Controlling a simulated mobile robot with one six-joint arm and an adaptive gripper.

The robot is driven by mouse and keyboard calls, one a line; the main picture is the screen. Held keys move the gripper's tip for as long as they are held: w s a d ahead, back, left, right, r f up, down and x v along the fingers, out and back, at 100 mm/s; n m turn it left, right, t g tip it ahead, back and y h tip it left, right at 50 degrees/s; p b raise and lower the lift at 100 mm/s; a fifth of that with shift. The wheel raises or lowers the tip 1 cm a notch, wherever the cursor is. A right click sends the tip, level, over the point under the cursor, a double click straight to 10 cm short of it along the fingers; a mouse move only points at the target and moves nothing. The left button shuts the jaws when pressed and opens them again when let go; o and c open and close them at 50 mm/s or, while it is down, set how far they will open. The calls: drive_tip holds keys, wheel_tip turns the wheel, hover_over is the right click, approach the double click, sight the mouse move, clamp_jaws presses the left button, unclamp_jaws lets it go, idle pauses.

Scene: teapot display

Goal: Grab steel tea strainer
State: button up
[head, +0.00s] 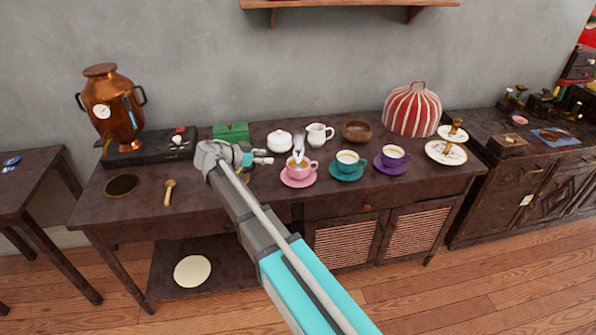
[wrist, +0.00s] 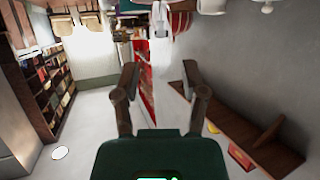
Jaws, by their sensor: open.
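What looks like the steel tea strainer (head: 299,155) is a small, shiny, pale piece at the pink cup (head: 298,170), which stands on a pink saucer (head: 297,181). Its exact shape is too small to tell. My gripper (head: 264,156) is just left of the cup, above the table, pointing right towards it. In the wrist view my gripper (wrist: 163,92) has its two fingers apart with nothing held between them. A pale shiny thing (wrist: 162,20) shows beyond the fingertips at the top; it may be the strainer.
A teal cup (head: 347,161) and a purple cup (head: 392,157) stand to the right. A white lidded bowl (head: 279,141), white jug (head: 319,135) and wooden bowl (head: 357,131) are behind. A green box (head: 231,131) and copper samovar (head: 112,110) are left. A wooden scoop (head: 169,190) lies front left.

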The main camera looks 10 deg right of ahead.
drive_tip(key=shift+d, duration=0.1)
drive_tip(key=b, duration=0.3)
approach(298, 155)
drive_tip(key=f+x, duration=0.1)
drive_tip(key=x, duration=0.4)
idle(0.4)
drive_tip(key=shift+w+b+x, duration=0.2)
drive_tip(key=shift+b+x, duration=0.8)
drive_tip(key=shift+x, duration=1.65)
drive_tip(key=shift+r, duration=0.15)
clamp_jaws()
